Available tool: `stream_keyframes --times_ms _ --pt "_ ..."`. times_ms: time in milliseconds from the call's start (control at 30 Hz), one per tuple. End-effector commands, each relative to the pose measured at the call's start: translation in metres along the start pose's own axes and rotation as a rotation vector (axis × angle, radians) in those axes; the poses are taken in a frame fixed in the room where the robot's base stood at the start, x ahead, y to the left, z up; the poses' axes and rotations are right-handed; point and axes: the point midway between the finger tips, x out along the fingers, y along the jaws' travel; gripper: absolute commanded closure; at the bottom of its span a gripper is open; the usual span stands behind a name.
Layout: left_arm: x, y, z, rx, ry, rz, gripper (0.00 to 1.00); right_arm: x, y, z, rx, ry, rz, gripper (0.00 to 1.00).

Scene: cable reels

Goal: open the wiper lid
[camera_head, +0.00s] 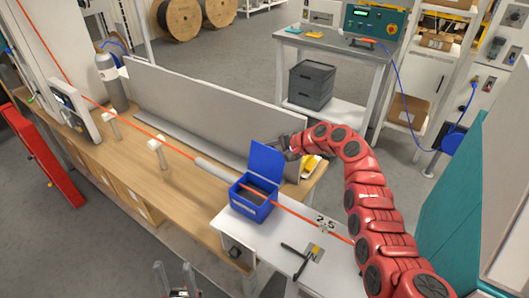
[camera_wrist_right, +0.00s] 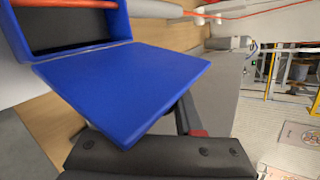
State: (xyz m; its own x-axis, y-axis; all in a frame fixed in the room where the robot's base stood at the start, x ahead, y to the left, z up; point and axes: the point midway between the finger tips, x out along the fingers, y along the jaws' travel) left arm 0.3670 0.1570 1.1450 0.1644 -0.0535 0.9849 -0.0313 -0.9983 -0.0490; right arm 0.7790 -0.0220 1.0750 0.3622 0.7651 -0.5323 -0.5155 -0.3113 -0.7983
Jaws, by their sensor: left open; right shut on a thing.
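The blue wiper box (camera_head: 250,208) sits on the white table, with an orange cable running through it. Its blue lid (camera_head: 266,162) stands raised, hinged at the back, and the dark inside shows. In the right wrist view the lid (camera_wrist_right: 125,85) fills the middle, angled away from the box opening (camera_wrist_right: 70,35). My right gripper (camera_head: 285,146) is at the lid's upper right edge, shut on the lid; its fingertips are mostly hidden behind the lid. My left gripper (camera_head: 174,281) is open and empty at the bottom edge of the head view, well away from the box.
The orange cable (camera_head: 152,136) runs over the wooden bench on white posts (camera_head: 157,153). A grey panel (camera_head: 205,102) stands behind it. Pliers (camera_head: 299,258) lie on the white table (camera_head: 273,245) in front of the box. A yellow item (camera_head: 310,165) lies behind my right arm.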

Motion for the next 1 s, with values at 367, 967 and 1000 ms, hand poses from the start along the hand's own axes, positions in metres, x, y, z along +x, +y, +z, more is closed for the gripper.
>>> stream_keyframes --times_ms 367,967,1000 --pt "0.0 0.0 0.0 0.0 0.0 0.0 0.5 -0.0006 -0.0006 -0.0009 0.005 -0.001 -0.002 1.0" --pt "0.0045 -0.0002 -0.0007 0.0 0.0 0.0 0.5 -0.0049 -0.0015 -0.0002 0.005 -0.002 -0.002 0.36" --pt "0.0079 -0.0004 -0.0013 0.0 0.0 0.0 0.5 -0.0088 -0.0023 0.0 0.006 -0.002 -0.002 0.36"
